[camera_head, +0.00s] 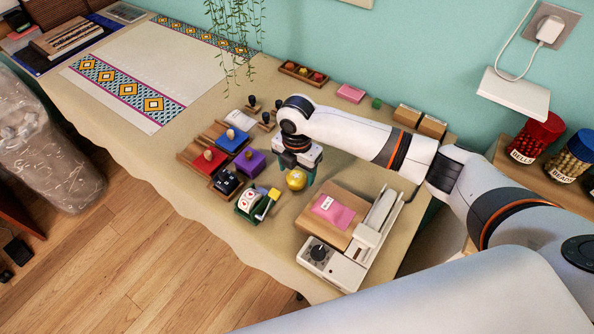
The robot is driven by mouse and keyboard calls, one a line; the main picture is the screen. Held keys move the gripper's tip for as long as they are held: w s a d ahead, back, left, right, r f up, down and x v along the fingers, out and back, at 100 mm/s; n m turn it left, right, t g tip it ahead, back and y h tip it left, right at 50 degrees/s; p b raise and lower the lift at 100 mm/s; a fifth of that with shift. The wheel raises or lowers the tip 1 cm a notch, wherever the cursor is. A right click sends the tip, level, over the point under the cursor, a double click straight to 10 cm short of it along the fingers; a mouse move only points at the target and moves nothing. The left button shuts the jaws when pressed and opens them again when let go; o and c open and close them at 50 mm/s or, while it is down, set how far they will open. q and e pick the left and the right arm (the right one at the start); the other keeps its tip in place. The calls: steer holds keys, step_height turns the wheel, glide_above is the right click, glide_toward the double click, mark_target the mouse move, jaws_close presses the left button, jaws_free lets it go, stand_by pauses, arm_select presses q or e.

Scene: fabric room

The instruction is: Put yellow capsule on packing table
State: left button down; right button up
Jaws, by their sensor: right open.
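The yellow capsule (295,180) is a small round ball with a pale mark, low between the fingers of my right gripper (296,174). The right arm comes in from the right, and its gripper points down over the table. The fingers stand open on either side of the capsule. The capsule appears to be at the surface of the packing table (262,258), which has a beige cloth. The gripper partly hides the capsule's top. My left gripper does not show.
Left of the capsule are a green box with a yellow bar (258,204), a purple block (250,164) and stamps on red and blue pads (208,160). A white machine with a wooden board (345,243) stands close on the right. Hanging plant strands (237,50) are behind.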

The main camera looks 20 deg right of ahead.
step_height(320, 180, up, 11)
stand_by(0.3)
stand_by(0.4)
